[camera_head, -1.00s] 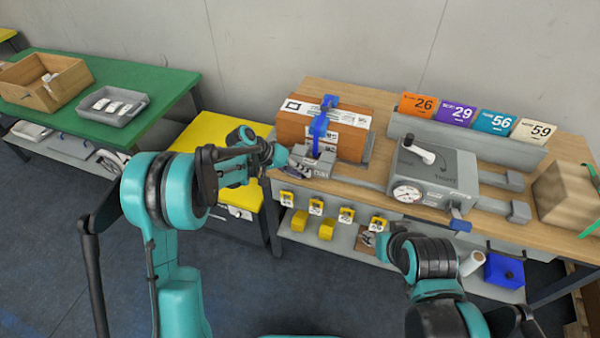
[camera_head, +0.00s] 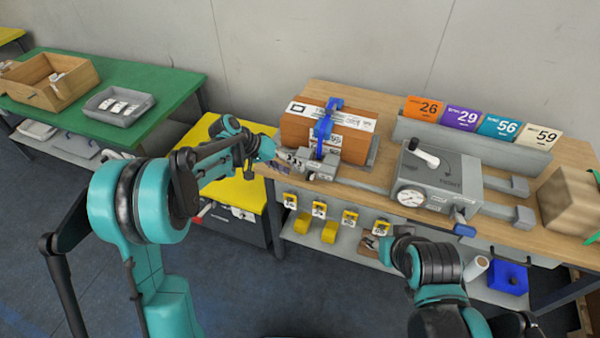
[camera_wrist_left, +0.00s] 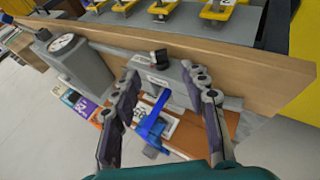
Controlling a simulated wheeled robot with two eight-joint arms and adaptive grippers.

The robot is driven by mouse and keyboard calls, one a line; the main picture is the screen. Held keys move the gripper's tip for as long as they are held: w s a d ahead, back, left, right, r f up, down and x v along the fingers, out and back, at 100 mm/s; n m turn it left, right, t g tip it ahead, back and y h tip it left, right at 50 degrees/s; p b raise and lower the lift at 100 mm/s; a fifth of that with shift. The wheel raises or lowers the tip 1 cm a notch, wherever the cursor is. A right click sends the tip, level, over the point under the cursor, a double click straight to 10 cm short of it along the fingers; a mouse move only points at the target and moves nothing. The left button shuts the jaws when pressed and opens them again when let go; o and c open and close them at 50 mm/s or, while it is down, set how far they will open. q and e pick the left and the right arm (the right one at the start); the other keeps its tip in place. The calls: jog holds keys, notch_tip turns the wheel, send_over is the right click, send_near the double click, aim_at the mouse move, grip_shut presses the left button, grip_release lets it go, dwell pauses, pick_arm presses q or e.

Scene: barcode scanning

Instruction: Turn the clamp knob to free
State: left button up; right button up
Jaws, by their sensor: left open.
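A grey clamp block (camera_head: 318,168) stands at the front of a brown box (camera_head: 345,128) with a blue strap-like clamp (camera_head: 323,130) over it. In the left wrist view the block (camera_wrist_left: 155,77) carries a small black knob (camera_wrist_left: 158,56). A separate grey unit (camera_head: 440,178) has a white-handled lever (camera_head: 424,157), the word TIGHT and a round gauge. My left gripper (camera_head: 268,150) is open and empty, left of the block. In the left wrist view its fingers (camera_wrist_left: 165,82) stand apart on either side of the block and blue clamp. My right arm shows, but its gripper cannot be made out.
The wooden bench (camera_head: 380,203) has a row of numbered cards (camera_head: 462,118) at the back and a cardboard box (camera_head: 570,200) at the right. Several yellow items hang along its front. A green table (camera_head: 165,97) holds a wooden crate (camera_head: 42,97) and a grey tray (camera_head: 100,112).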

pick_arm(q)
jog(key=v, duration=0.5)
jog(key=shift+a, duration=0.1)
